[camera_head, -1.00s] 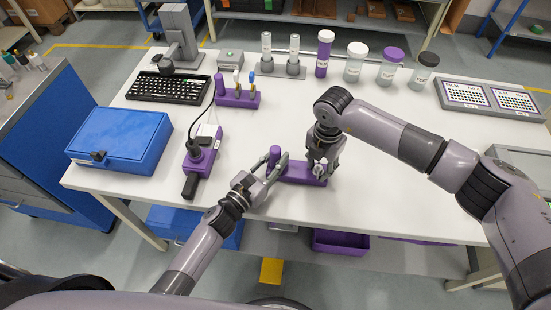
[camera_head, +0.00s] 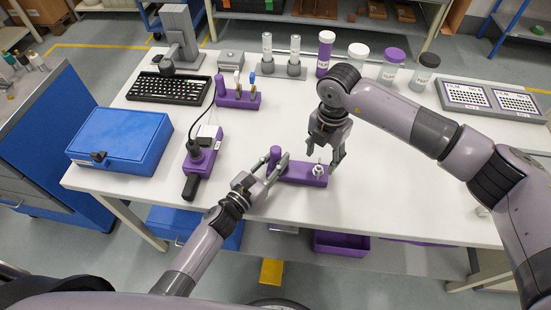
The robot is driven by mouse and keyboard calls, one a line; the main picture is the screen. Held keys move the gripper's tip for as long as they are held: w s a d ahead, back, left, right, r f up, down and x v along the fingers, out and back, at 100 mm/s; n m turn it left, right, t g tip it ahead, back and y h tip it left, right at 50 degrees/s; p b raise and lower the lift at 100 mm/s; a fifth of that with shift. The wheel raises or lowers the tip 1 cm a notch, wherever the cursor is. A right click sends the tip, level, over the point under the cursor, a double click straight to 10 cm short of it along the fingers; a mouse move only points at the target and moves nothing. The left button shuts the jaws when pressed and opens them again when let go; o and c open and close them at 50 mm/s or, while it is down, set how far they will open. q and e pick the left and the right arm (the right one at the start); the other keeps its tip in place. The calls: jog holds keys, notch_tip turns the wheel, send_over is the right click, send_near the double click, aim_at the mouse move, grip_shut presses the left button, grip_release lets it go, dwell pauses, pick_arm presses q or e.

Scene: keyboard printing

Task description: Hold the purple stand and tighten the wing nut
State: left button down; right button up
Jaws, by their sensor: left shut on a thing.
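The purple stand (camera_head: 298,172) lies near the front edge of the white table, with a round upright post at its left end. My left gripper (camera_head: 275,167) is shut on the stand at this post. The small silvery wing nut (camera_head: 318,170) sits on the right end of the stand, upright on a thin stud. My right gripper (camera_head: 323,156) is open and above and behind the wing nut, its fingers spread to either side and apart from it. Whether the nut is tight cannot be told.
A purple device with a black cable (camera_head: 201,152) and a blue case (camera_head: 121,140) lie to the left. A purple rack (camera_head: 238,100), a black keyboard (camera_head: 168,88) and several jars stand behind. The table (camera_head: 420,195) is clear to the right of the stand.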

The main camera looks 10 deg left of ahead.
pick_arm(q)
jog(key=shift+f, duration=0.1)
pick_arm(e)
notch_tip(320, 180, up, 12)
dwell(0.6)
dwell(0.4)
pick_arm(q)
jog(key=c, duration=1.3)
grip_release()
jog(key=shift+s, duration=0.1)
jog(key=v, duration=1.2)
pick_arm(e)
jog(key=shift+a, duration=0.1)
